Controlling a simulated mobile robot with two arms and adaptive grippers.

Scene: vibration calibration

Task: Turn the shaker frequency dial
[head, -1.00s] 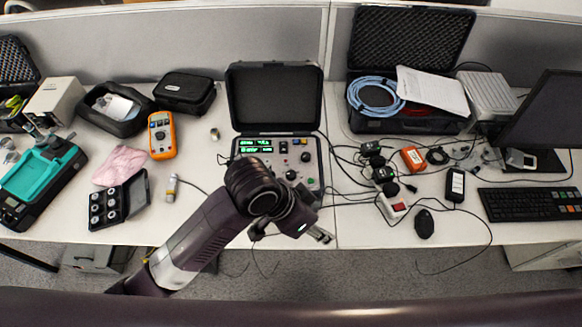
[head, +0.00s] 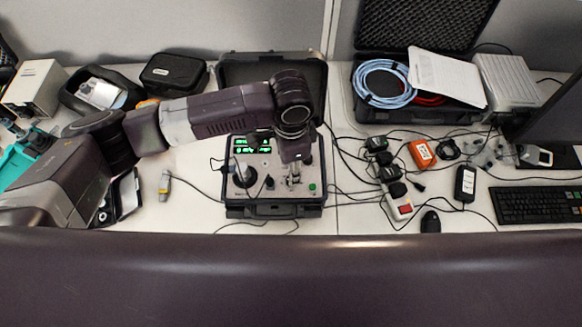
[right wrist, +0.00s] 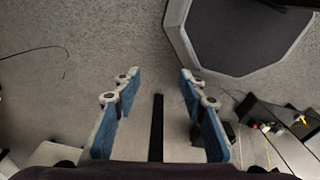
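The shaker is an open black case with a grey control panel (head: 262,200) in the head view, mid-table. It has green lit displays (head: 252,146), a black round shaker head (head: 243,176), small dark knobs (head: 269,182) and a green button (head: 312,187). My left gripper (head: 292,181) points down over the right part of the panel and hides some controls there, so I cannot tell which knob is the frequency dial or whether the fingers touch one. Its finger opening is too small to judge. My right gripper (right wrist: 158,82) is open and empty above the floor in the right wrist view.
Right of the shaker lie black cables, a power strip (head: 402,207), an orange device (head: 421,153) and a mouse (head: 430,222). A case with blue cable (head: 385,82) stands behind. A small yellow-tipped connector (head: 165,186) lies left on otherwise clear table.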

